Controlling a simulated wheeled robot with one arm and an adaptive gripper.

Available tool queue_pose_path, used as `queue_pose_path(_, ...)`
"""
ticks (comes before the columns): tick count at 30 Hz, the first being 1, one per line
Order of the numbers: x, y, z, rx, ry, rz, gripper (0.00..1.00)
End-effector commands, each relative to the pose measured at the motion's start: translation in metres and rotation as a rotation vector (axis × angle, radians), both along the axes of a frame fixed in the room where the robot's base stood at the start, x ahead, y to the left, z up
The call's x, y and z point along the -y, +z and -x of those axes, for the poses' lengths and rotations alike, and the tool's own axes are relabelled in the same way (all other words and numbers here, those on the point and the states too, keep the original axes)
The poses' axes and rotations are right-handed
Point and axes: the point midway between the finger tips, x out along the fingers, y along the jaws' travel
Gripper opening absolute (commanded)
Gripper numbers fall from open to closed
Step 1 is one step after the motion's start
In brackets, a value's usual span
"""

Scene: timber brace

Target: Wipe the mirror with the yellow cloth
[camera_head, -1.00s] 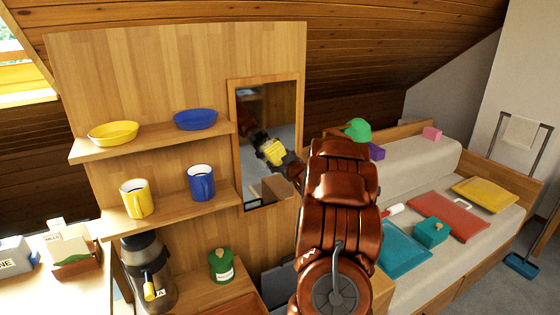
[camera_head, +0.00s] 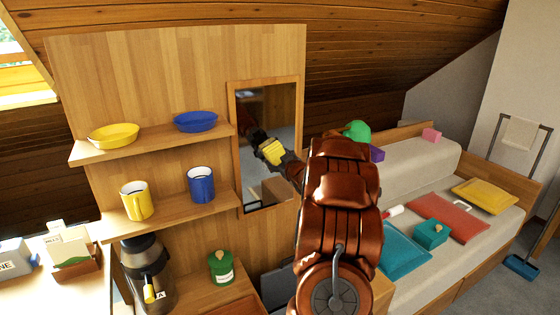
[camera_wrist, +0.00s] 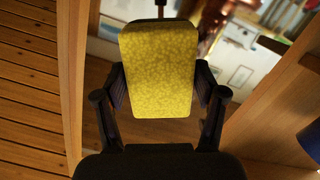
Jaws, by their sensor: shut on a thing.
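The yellow cloth (camera_head: 272,152) is a thick folded block in front of the mirror (camera_head: 280,108), about halfway up it. The mirror is tall, wood-framed and set in the wooden panel. My gripper (camera_head: 269,150) is shut on the cloth. In the wrist view the cloth (camera_wrist: 158,70) stands between the two fingers (camera_wrist: 159,90), its speckled face towards the camera. Behind it the mirror (camera_wrist: 245,65) shows reflections of the room. I cannot tell whether the cloth touches the glass. My arm hides the mirror's lower right edge.
Left of the mirror, shelves hold a yellow bowl (camera_head: 114,135), a blue bowl (camera_head: 195,121), a yellow mug (camera_head: 136,200) and a blue mug (camera_head: 201,185). A coffee maker (camera_head: 147,270) and a green jar (camera_head: 221,266) stand below. A sofa (camera_head: 408,165) with cushions is at right.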

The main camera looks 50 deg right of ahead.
Motion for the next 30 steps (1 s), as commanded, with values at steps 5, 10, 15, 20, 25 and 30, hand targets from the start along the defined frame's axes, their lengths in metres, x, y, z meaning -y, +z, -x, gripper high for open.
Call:
queue_pose_path(5, -0.008, -0.002, -0.003, 0.000, 0.000, 0.001, 0.42)
queue_pose_path(10, -0.016, -0.002, -0.007, -0.001, 0.001, 0.001, 0.42)
queue_pose_path(15, -0.019, -0.001, -0.008, -0.001, 0.000, 0.000, 0.42)
queue_pose_path(20, -0.019, -0.001, -0.008, -0.001, 0.000, 0.000, 0.42)
queue_pose_path(25, -0.020, -0.001, -0.008, 0.000, 0.000, 0.000, 0.42)
queue_pose_path(30, -0.026, -0.002, -0.011, 0.000, 0.000, 0.001, 0.42)
